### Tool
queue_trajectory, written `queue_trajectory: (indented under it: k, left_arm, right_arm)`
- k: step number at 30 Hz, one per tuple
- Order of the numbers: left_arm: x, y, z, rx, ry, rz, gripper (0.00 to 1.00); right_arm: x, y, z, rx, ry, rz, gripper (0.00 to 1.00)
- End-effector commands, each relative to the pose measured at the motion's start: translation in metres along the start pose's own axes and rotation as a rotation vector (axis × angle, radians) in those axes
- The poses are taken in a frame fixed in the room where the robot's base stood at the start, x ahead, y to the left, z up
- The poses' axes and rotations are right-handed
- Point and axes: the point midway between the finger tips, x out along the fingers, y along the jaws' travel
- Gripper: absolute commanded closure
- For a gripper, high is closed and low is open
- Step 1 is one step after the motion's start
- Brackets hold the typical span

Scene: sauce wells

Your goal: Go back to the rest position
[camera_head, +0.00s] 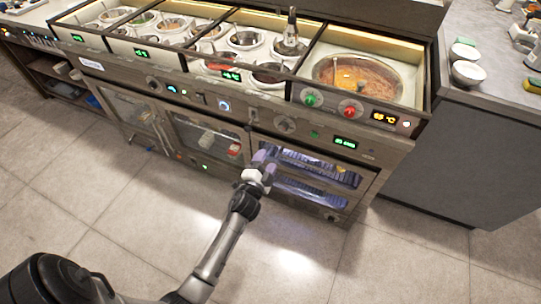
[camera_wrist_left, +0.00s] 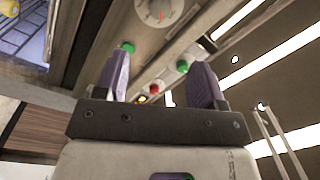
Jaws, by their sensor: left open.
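My left gripper (camera_head: 264,160) is in front of the counter's front panel, beside the lit glass door on the right. In the left wrist view its two purple fingers stand apart, and the gripper (camera_wrist_left: 160,78) is open with nothing between them. Whether a fingertip touches the panel or door cannot be told. My right gripper is in neither view.
The counter (camera_head: 210,97) runs across the top, with sauce wells and a round pan (camera_head: 357,80) of brown sauce. Knobs line its front, including a green knob (camera_head: 310,99) and a red knob (camera_head: 350,111). A grey cabinet (camera_head: 470,150) stands right. Tiled floor before it is clear.

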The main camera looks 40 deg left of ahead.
Motion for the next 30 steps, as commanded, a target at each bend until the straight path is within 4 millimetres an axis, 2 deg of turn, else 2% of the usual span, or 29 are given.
queue_trajectory:
  k: [11,16,18,20,23,26,29,30]
  left_arm:
    - [0.000,0.001,0.004,-0.029,-0.022,0.007,0.36]
    - [-0.004,0.013,0.037,-0.141,-0.235,0.071,0.36]
    - [-0.011,0.015,0.051,-0.237,-0.362,0.104,0.36]
    - [-0.018,0.013,0.058,-0.337,-0.466,0.131,0.36]
    - [-0.034,0.010,0.049,-0.506,-0.599,0.197,0.36]
    - [-0.053,0.003,0.025,-0.654,-0.685,0.296,0.36]
    - [-0.086,-0.010,-0.010,-0.750,-0.744,0.440,0.36]
    - [-0.106,-0.018,-0.026,-0.767,-0.760,0.512,0.36]
  right_arm:
    - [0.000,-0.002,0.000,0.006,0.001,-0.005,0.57]
    - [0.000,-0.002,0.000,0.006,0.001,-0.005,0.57]
    - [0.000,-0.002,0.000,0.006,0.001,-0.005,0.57]
    - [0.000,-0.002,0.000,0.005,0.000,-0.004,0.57]
    - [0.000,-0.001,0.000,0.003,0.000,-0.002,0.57]
    - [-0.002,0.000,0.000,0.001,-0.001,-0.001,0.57]
    - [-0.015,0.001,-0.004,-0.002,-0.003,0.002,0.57]
    - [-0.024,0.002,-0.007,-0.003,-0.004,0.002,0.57]
